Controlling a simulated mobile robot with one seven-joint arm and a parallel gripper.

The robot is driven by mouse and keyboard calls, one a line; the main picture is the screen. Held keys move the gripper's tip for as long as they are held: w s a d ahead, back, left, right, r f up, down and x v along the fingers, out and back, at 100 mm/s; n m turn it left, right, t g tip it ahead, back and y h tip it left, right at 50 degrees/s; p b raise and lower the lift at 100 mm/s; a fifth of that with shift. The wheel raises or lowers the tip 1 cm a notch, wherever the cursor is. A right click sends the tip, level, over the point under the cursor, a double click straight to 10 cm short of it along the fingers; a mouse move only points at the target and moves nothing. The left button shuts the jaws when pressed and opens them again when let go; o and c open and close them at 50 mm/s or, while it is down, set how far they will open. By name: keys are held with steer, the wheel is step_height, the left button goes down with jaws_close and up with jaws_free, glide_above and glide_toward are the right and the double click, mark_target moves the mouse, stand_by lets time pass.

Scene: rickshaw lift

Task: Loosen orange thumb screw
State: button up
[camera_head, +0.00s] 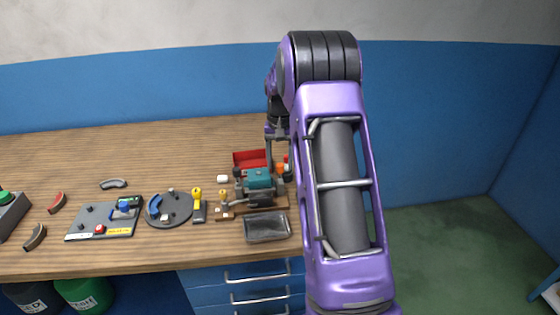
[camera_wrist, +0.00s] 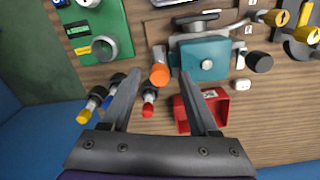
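The orange thumb screw (camera_wrist: 160,74) shows its round orange end and grey shaft in the wrist view, just left of the teal block (camera_wrist: 208,62). In the head view a small orange part (camera_head: 281,168) shows beside the teal block (camera_head: 258,180), partly hidden by my arm. My gripper (camera_wrist: 159,76) is open, its fingers spread on either side of the orange end in the picture. I see nothing held, and cannot tell how far the fingertips are above the screw. In the head view my gripper (camera_head: 276,150) points down over the bench and is small.
A red bin (camera_wrist: 218,105) lies partly behind the right finger. Several dark-handled parts with yellow, blue and red ends lie by the left finger. A green panel (camera_wrist: 98,35) is at upper left. In the head view, a grey tray (camera_head: 267,228) stands in front of the teal block.

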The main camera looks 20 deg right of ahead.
mark_target(280, 165)
step_height(280, 165, up, 17)
steer(key=shift+r, duration=0.2)
stand_by(0.5)
stand_by(0.4)
